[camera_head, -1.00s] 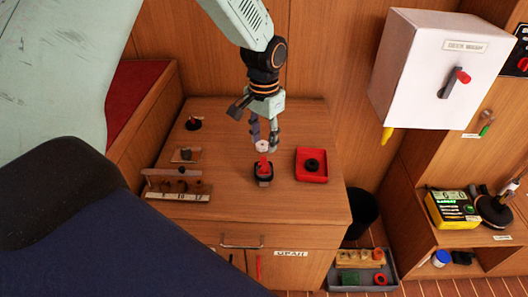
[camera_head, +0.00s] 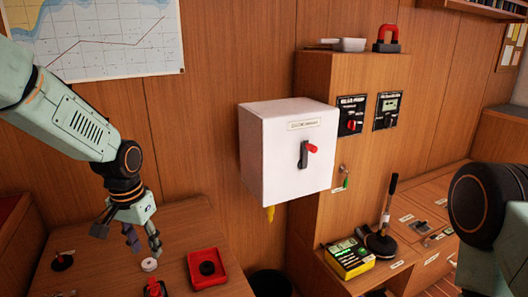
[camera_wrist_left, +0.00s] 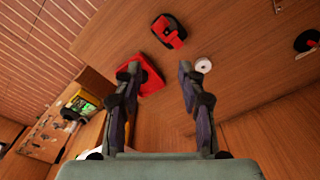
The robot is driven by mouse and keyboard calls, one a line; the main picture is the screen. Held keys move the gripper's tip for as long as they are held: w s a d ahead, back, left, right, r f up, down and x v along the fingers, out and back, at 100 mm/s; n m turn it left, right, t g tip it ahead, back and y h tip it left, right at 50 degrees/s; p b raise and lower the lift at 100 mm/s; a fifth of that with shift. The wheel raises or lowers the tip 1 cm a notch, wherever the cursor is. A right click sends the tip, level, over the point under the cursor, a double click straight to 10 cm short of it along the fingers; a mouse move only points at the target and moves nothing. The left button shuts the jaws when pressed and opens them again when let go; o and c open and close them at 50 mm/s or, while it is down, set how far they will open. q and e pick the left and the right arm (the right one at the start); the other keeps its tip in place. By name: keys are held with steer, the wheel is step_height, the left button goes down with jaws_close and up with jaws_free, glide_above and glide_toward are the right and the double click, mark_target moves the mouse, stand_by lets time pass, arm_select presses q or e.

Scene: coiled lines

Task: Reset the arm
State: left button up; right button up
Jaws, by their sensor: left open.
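My left gripper (camera_head: 142,244) is open and empty, pointing down above the wooden table. In the left wrist view its two fingers (camera_wrist_left: 158,76) stand wide apart with nothing between them but the table and part of a red tray (camera_wrist_left: 150,84). A small white ring (camera_head: 149,264) is below the gripper; in the wrist view it shows just right of the right finger (camera_wrist_left: 203,65). A black device with a red handle (camera_head: 154,288) is cut off at the head view's bottom edge. My right arm shows at the right edge; its gripper is out of view.
The red tray (camera_head: 207,282) holds a black ring (camera_head: 207,268). A white box (camera_head: 275,160) with a red-tipped lever (camera_head: 308,152) hangs on the wall right of my left arm. A yellow-and-black device (camera_head: 349,258) sits on a low shelf. A round black item (camera_head: 62,262) stands at left.

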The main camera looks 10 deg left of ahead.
arm_select(q)
steer(key=s+d+f+t, duration=0.1)
steer(key=s+d+f, duration=0.1)
steer(key=f, duration=0.2)
steer(key=s+d+f+n+t, duration=0.1)
steer(key=s+d+f, duration=0.1)
steer(key=f, duration=0.3)
steer(key=s+d+f+n+t, duration=0.1)
steer(key=s+d+f+t, duration=0.1)
steer(key=d+f, duration=0.1)
steer(key=shift+s+d+f+h+b, duration=0.15)
steer(key=shift+s+f+h, duration=0.05)
steer(key=shift+f, duration=0.2)
steer(key=shift+s+d+f+h+b, duration=0.15)
steer(key=shift+s+f+h, duration=0.05)
steer(key=shift+f, duration=0.2)
steer(key=s+f+g, duration=0.2)
steer(key=s+f, duration=0.3)
steer(key=s, duration=0.8)
steer(key=s+d+f+g, duration=0.1)
steer(key=s+f, duration=0.4)
steer(key=s, duration=0.8)
steer(key=shift+s+d+f+g+y+b, duration=0.25)
steer(key=shift+g+y+b, duration=0.2)
steer(key=shift+g, duration=0.35)
